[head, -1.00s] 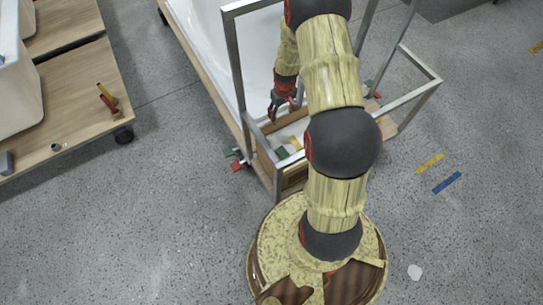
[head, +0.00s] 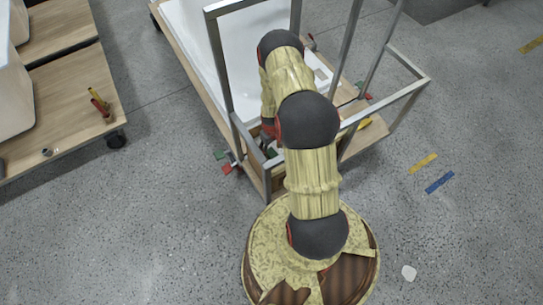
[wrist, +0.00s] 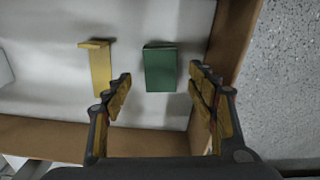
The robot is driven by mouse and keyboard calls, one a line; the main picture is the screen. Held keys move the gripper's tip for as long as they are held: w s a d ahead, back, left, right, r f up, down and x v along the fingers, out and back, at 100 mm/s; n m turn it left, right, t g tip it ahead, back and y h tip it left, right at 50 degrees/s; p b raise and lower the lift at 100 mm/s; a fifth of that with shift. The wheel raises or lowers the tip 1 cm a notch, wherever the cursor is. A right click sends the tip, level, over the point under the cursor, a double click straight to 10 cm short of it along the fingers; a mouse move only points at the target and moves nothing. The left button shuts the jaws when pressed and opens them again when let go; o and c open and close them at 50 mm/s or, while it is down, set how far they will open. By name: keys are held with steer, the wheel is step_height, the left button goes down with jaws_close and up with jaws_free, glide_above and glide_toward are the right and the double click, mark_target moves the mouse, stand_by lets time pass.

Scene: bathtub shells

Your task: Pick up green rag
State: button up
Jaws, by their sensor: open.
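In the wrist view a green block-like piece (wrist: 160,69), which looks like the green rag, lies on the pale floor of a wooden-walled box. My gripper (wrist: 160,88) is open and empty, its two fingers pointing toward the green piece. The piece shows between and beyond the fingertips. A bit of green (head: 270,152) also shows beside my arm in the head view. The gripper itself is mostly hidden by my arm there.
A yellow piece (wrist: 100,68) lies left of the green one, close to the left finger. The box's wooden wall (wrist: 232,45) stands on the right. Metal frame posts (head: 222,75) rise around the box, beside a white tub shell (head: 190,35).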

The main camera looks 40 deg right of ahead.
mark_target(271, 152)
step_height(271, 152, down, 3)
steer(key=shift+f+b, duration=0.1)
steer(key=shift+b, duration=0.35)
steer(key=c, duration=0.4)
steer(key=c, duration=0.8)
